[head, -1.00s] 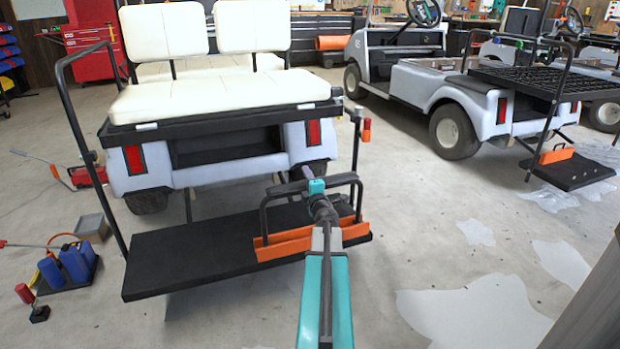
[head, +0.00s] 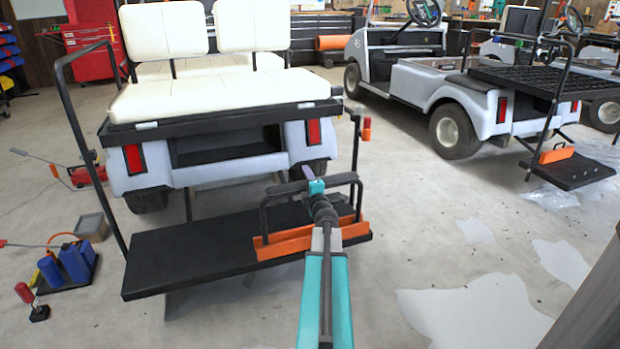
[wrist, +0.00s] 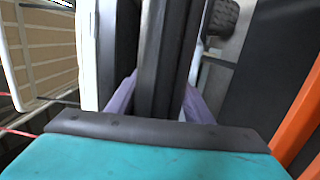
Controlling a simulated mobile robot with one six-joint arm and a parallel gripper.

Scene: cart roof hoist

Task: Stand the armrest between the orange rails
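The armrest (head: 345,179) is a black bar loop with a padded top. It stands roughly upright over the right end of the cart's black footplate. Its lower legs come down at the orange rails (head: 312,238); the front rail hides part of the feet, so I cannot tell whether they touch the plate. My gripper (head: 308,174), teal with purple fingers, is at the armrest's top. In the wrist view, the fingers (wrist: 158,92) lie on both sides of the dark armrest bar (wrist: 165,50) and appear closed on it. An orange rail (wrist: 297,125) shows at right there.
The footplate (head: 190,252) is bare to the left of the rails. A black upright bar (head: 88,150) rises at its left end. The cart with cream seats (head: 215,95) stands behind. Blue bottles (head: 75,263) and tools lie on the floor at left. Floor at right is mostly open.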

